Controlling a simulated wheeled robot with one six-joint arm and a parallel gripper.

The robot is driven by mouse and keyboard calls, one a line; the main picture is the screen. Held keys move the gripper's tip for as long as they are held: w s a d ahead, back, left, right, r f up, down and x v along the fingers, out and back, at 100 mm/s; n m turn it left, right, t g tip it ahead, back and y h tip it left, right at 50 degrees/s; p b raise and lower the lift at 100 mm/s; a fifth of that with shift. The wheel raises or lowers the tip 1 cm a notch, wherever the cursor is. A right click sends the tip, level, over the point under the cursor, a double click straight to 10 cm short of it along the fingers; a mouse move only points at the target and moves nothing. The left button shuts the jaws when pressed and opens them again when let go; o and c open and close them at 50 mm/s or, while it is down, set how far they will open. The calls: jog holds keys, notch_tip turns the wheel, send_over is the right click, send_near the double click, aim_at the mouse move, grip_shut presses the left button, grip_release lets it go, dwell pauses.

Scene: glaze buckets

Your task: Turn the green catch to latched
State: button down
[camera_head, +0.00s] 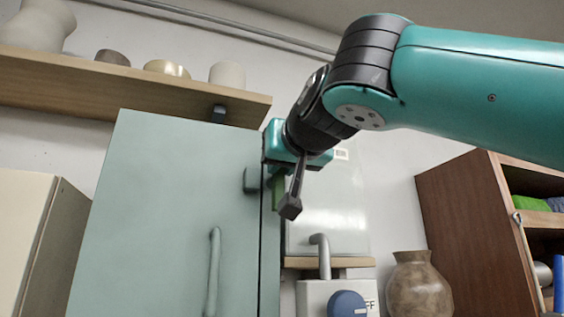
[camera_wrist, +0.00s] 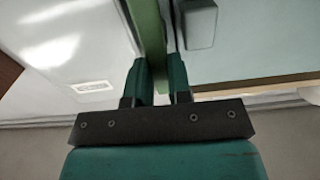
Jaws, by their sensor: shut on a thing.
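The green catch (camera_head: 278,192) is a narrow bar at the right edge of the pale green cabinet door (camera_head: 165,215). In the head view it points down, partly hidden by my gripper (camera_head: 286,196). In the wrist view the catch (camera_wrist: 152,38) runs between the two fingers of my gripper (camera_wrist: 158,72), which are shut on it. A grey block (camera_head: 252,180) sits on the door just left of the catch; it also shows in the wrist view (camera_wrist: 199,24). The catch's pivot and far end are not clear.
A wooden shelf (camera_head: 120,85) with pots runs above the cabinet. A grey door handle (camera_head: 213,270) stands out lower down. To the right are a white box with a blue knob (camera_head: 347,304), a brown vase (camera_head: 418,287) and a wooden cupboard (camera_head: 470,235).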

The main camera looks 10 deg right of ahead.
jog(key=shift+f, duration=0.1)
jog(key=shift+w+d+f+m+b, duration=0.1)
jog(key=shift+d+f+m+b, duration=0.25)
jog(key=shift+m+b, duration=1.8)
jog(key=shift+w+d+f+m+b, duration=0.1)
jog(key=shift+d+f+m+b, duration=0.35)
jog(key=shift+m, duration=3.35)
jog(key=shift+w+d+f+m+b, duration=0.1)
jog(key=shift+d+f+m+b, duration=0.2)
jog(key=shift+m+b, duration=1.85)
jog(key=shift+m+p, duration=0.75)
jog(key=shift+m, duration=0.25)
jog(key=c, duration=1)
grip_release()
jog(key=shift+s, duration=0.1)
jog(key=shift+c, duration=0.2)
